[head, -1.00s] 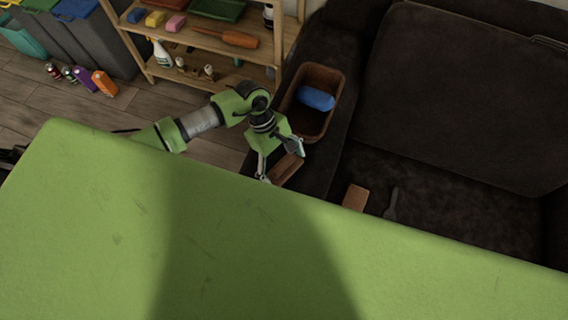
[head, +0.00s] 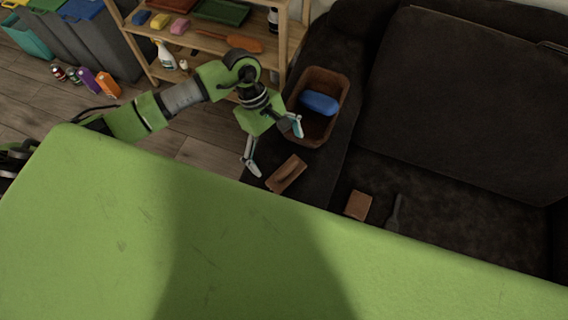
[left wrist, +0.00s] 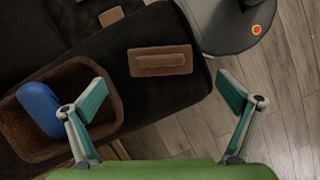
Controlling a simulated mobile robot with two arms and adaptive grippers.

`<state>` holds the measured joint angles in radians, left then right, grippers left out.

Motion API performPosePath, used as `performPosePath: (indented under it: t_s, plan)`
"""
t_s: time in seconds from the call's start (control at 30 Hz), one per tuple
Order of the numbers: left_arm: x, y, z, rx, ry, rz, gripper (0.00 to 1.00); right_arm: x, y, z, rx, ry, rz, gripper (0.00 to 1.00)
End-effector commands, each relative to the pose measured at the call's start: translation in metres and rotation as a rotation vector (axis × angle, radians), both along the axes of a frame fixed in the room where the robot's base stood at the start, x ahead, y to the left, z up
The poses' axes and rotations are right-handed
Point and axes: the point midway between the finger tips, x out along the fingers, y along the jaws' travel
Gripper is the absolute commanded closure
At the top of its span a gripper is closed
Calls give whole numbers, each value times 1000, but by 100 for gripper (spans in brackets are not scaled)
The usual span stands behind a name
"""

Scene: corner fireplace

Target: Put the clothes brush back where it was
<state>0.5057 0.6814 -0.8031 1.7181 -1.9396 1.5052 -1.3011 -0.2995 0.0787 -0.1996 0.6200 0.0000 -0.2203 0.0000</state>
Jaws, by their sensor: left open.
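A brown block-shaped brush with a raised grip, which looks like the clothes brush (head: 287,174), lies flat on the dark sofa's armrest (head: 322,172). It also shows in the left wrist view (left wrist: 160,61), with nothing holding it. My left gripper (head: 275,147) is open and empty above the armrest, its fingers spread apart. In the left wrist view the gripper (left wrist: 163,82) has one finger over the basket's edge and the other past the armrest, with the brush between and beyond them. My right gripper is in neither view.
A brown basket (head: 341,90) holding a blue object (head: 319,103) stands on the armrest beside the gripper. A smaller brown block (head: 358,205) and a dark slim tool (head: 396,213) lie on the seat. A wooden shelf (head: 196,69) with several items stands at the back left.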

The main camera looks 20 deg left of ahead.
Motion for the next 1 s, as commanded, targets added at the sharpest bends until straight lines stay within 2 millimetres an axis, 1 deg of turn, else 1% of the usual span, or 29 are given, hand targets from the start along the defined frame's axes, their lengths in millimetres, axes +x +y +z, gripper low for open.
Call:
performPosePath:
  t_s: [0.03,0.1,0.2,0.3,1.0]
  plan:
    - [3,4,8,1,-5,0,0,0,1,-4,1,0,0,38]
    - [4,8,18,1,-4,0,0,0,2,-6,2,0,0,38]
    - [6,12,29,1,-1,0,0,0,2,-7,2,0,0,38]
    - [7,13,35,-1,-2,0,0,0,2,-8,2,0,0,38]
    - [7,14,37,-1,0,0,0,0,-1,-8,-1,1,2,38]
